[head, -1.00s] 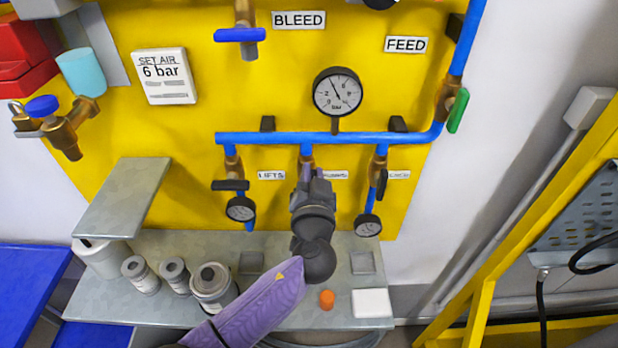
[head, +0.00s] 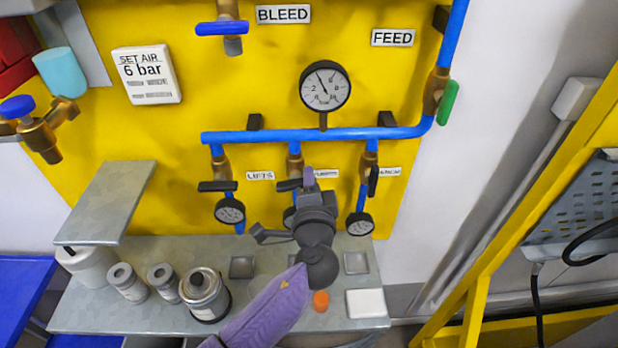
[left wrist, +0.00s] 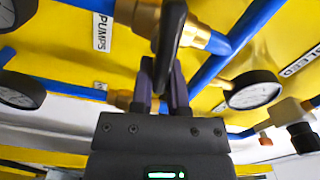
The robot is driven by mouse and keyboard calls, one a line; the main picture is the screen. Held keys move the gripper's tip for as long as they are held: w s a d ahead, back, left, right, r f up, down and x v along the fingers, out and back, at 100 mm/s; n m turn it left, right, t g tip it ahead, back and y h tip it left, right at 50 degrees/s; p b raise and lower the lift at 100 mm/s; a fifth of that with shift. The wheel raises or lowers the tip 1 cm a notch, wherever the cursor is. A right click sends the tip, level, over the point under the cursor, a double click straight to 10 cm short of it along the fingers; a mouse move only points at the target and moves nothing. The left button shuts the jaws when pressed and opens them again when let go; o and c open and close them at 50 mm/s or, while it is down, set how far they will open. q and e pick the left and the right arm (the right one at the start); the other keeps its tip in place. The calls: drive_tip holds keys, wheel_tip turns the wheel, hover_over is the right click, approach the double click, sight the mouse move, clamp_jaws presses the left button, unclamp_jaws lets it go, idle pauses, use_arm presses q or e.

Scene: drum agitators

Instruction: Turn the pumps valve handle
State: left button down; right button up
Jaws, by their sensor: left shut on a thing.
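The pumps valve is the middle of three brass valves under the blue pipe in the head view. Its black handle (head: 288,185) lies crosswise to its pipe, with its left end showing beside my left gripper (head: 309,177). In the left wrist view, the dark handle (left wrist: 169,32) runs down between the fingers of my left gripper (left wrist: 163,82), which is shut on it. The PUMPS label (left wrist: 101,32) is beside the valve there. My gripper hides part of the handle and most of the pumps gauge in the head view. My right gripper is not in view.
The LIFTS handle (head: 217,186) is crosswise at left; the right valve handle (head: 373,181) is upright, close to my gripper. A large gauge (head: 325,86) sits above. The shelf (head: 80,318) below holds several cans, an orange cap (head: 321,299) and a white block (head: 366,303).

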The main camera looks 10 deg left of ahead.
use_arm(q)
drive_tip(key=shift+f+m, duration=0.3)
drive_tip(key=shift+m, duration=0.9)
drive_tip(key=shift+f, duration=0.1)
drive_tip(key=c, duration=0.6)
unclamp_jaws()
drive_tip(key=shift+s, duration=0.1)
drive_tip(key=v, duration=0.9)
drive_tip(key=shift+s+d, duration=0.15)
drive_tip(key=shift+s, duration=0.2)
